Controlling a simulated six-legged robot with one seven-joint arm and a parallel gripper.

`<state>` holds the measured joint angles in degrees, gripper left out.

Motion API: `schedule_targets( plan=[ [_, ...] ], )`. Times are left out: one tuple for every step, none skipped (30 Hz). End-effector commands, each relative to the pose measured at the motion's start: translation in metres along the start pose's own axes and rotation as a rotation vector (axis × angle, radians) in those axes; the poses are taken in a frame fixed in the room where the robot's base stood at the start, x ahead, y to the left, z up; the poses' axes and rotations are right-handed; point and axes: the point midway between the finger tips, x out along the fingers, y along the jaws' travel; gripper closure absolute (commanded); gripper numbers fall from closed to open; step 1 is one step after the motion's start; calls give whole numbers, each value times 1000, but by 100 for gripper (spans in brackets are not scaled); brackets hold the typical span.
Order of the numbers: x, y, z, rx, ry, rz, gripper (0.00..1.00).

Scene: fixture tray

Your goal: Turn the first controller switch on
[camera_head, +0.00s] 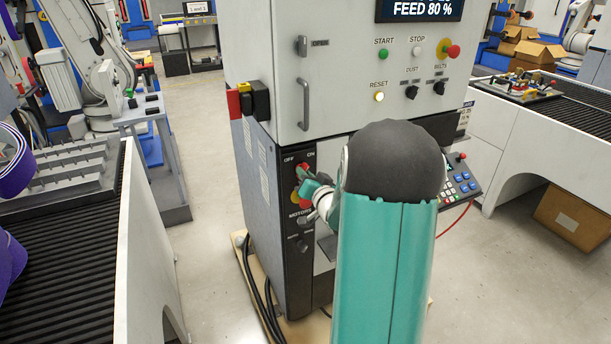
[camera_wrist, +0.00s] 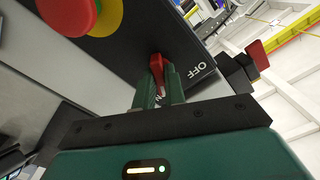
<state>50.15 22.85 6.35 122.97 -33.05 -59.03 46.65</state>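The red switch handle (camera_head: 304,168) is on the dark lower panel of the grey controller cabinet, below the OFF and ON labels. In the wrist view the red handle (camera_wrist: 157,66) stands between my two green fingertips, with the OFF label (camera_wrist: 204,70) to its right. My gripper (camera_head: 308,186) is at the panel, and its fingers (camera_wrist: 160,84) sit close on both sides of the handle and appear shut on it. The fingers and wrist hide part of the handle and its surround. I cannot tell surely which label it points to.
A red emergency button (camera_wrist: 68,14) with a yellow surround is close to my fingers. Above are the cabinet door handle (camera_head: 304,104) and a row of buttons and knobs (camera_head: 411,92). A conveyor (camera_head: 60,270) stands left, with open floor between it and the cabinet.

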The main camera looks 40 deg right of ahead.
Motion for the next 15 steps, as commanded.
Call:
schedule_targets(
  plan=[
    [0,0,0,1,0,0,79],
    [0,0,0,1,0,0,73],
    [0,0,0,0,0,0,67],
    [0,0,0,0,0,0,67],
    [0,0,0,0,0,0,67],
    [0,0,0,0,0,0,67],
    [0,0,0,0,0,0,67],
    [0,0,0,0,0,0,67],
    [0,0,0,0,0,0,67],
    [0,0,0,-1,0,0,67],
    [0,0,0,-1,0,0,67],
    [-1,0,0,-1,0,0,67],
    [-2,0,0,-1,0,0,67],
    [-4,0,0,-1,0,1,67],
    [-8,0,0,-1,1,1,67]
  ],
)
